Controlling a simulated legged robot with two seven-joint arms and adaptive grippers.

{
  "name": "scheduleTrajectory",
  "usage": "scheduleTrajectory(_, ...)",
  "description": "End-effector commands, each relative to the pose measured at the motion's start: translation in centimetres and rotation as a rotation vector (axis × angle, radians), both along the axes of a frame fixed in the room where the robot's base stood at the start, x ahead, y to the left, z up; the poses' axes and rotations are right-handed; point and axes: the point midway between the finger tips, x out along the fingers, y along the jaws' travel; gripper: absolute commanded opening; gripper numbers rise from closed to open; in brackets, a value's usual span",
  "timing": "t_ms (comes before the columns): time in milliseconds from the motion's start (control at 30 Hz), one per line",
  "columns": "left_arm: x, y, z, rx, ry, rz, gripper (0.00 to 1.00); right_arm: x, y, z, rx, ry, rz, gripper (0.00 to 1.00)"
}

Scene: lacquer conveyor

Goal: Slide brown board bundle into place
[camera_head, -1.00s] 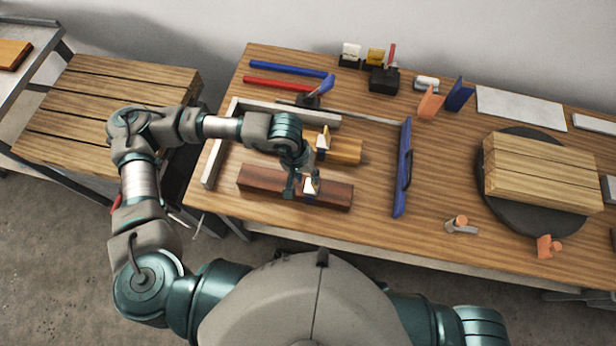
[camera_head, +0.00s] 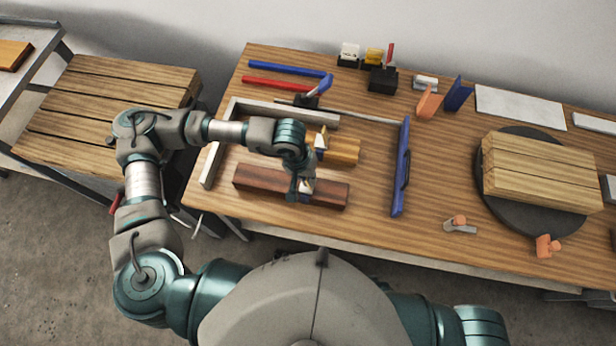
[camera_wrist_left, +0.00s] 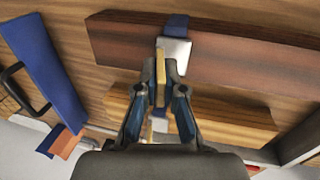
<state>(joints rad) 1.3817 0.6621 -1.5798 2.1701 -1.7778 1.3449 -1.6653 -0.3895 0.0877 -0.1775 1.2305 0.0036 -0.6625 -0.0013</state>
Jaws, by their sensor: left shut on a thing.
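The brown board bundle (camera_head: 262,181) lies flat near the front left of the wooden workbench. In the left wrist view the dark brown bundle (camera_wrist_left: 240,56) wears a blue strap with a pale metal buckle (camera_wrist_left: 178,50) and an upright tan tab (camera_wrist_left: 161,72). My left gripper (camera_head: 301,187) is over the bundle's right half. Its fingers (camera_wrist_left: 160,78) are closed on the tan tab. A lighter orange-brown bundle (camera_head: 343,152) lies just behind, apart from the brown one. A pale L-shaped fence (camera_head: 212,157) stands left of and behind both. My right gripper is out of view.
A blue bar with a handle (camera_head: 401,172) stands right of the bundles. A dark turntable (camera_head: 505,216) holds pale boards (camera_head: 540,172). Blue and red rods (camera_head: 278,84) lie behind the fence. Bench (camera_head: 370,215) between brown bundle and blue bar is clear.

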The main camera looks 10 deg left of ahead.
Motion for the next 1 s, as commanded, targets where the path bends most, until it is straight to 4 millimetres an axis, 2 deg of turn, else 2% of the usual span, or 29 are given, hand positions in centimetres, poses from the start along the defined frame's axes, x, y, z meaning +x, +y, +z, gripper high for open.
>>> scheduleTrajectory(100,0.1,0.3,0.0,-0.002,-0.002,0.0,0.0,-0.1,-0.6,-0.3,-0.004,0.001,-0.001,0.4)
scheduleTrajectory(500,0.1,3.9,-0.1,-0.007,-0.001,0.001,0.0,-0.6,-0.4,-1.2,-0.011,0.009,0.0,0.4)
scheduleTrajectory(1000,0.2,7.1,-0.1,-0.002,0.0,-0.001,0.0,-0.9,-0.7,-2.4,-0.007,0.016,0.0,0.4)
